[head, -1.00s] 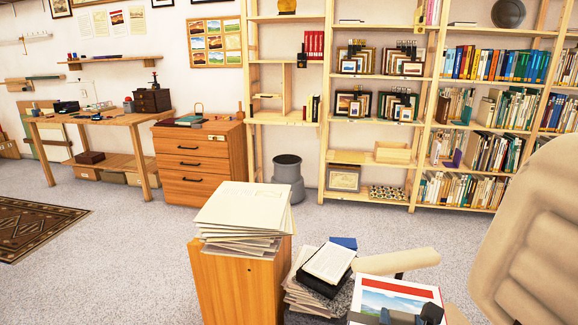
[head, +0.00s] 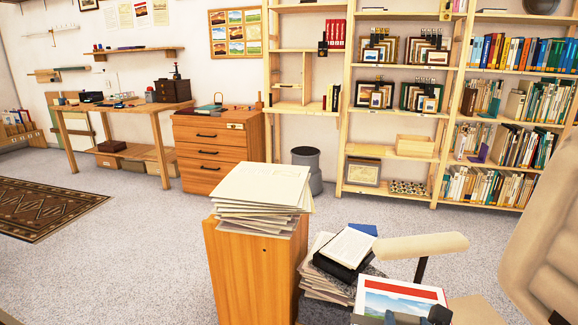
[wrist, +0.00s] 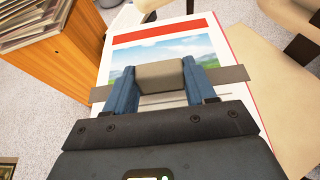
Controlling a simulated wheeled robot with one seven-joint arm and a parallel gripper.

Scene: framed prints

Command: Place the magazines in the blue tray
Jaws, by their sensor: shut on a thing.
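A magazine (head: 385,298) with a white cover, a red band and a landscape picture is at the bottom right of the head view. It fills the upper middle of the wrist view (wrist: 205,48). My gripper (head: 408,319) is at its near edge, only partly in the head view. The exact grip is partly hidden by the fingers. I cannot make out a blue tray in either view.
A wooden cabinet (head: 245,265) with a stack of papers (head: 262,190) stands left of the magazine. A pile of books (head: 345,248) is between them. A beige chair (head: 548,215) is close on the right. Open carpet (head: 130,240) lies to the left, with shelves behind.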

